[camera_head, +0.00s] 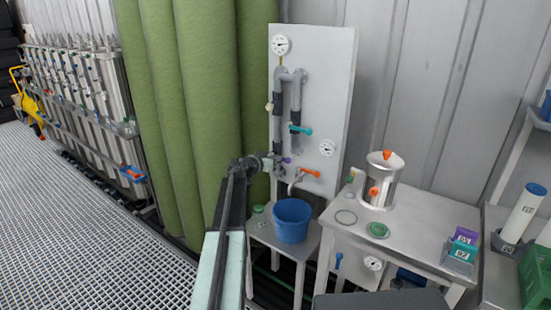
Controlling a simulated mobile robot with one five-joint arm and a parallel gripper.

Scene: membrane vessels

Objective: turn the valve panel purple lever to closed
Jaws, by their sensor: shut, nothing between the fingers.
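The valve panel (335,85) is a white board with grey pipes, upright against the wall. Its purple lever (287,160) is small and sits low on the panel, near the bottom of the pipe run. My gripper (270,161) is at the end of my arm, just left of the purple lever, and shut with nothing held. The fingertips are small and dark here, and I cannot tell whether they touch the lever. The lever's exact angle is hard to read at this size.
A teal lever (301,129) and an orange lever (309,173) are close by on the panel. A blue bucket (292,221) stands below on a small stand. Green curtains (200,110) hang left. A metal table (405,225) with a steel vessel (380,180) is right.

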